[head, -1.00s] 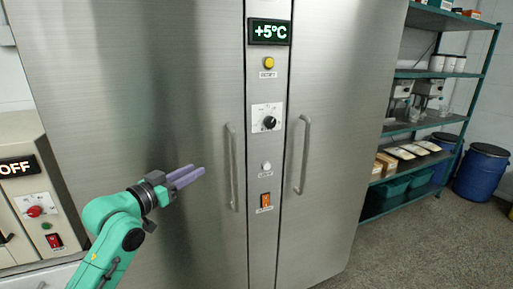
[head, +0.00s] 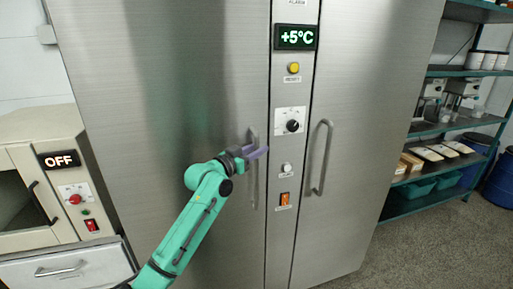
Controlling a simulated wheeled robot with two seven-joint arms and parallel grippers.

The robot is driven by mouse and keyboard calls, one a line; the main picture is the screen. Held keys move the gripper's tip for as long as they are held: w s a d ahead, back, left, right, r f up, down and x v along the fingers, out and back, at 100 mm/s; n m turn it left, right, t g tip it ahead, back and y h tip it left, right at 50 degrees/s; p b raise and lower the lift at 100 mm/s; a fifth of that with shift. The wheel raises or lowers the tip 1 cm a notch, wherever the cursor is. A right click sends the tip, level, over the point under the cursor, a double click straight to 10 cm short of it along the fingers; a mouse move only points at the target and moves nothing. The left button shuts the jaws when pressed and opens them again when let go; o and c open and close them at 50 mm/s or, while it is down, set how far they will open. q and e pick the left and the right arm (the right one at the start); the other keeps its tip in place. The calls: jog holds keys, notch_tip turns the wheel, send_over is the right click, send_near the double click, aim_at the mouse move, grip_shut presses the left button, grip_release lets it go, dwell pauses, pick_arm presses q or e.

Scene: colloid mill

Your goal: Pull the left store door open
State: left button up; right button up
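The left store door (head: 165,100) is a tall brushed-steel panel and looks closed against the middle control strip. Its vertical bar handle (head: 254,187) stands near the door's right edge. My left gripper (head: 262,153), with purple fingers, is at the upper part of this handle and overlaps it in the picture. The fingers hide part of the bar. I cannot tell whether they are closed around it or only beside it. My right gripper is not in view.
The control strip carries a +5°C display (head: 296,37), a knob (head: 292,126) and an orange switch (head: 284,199). The right door (head: 365,130) has its own handle (head: 321,157). A machine marked OFF (head: 59,160) stands at left; shelves (head: 450,125) stand at right.

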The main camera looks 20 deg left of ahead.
pick_arm(q)
jog(key=shift+a, duration=0.1)
grip_shut()
dwell(1.2)
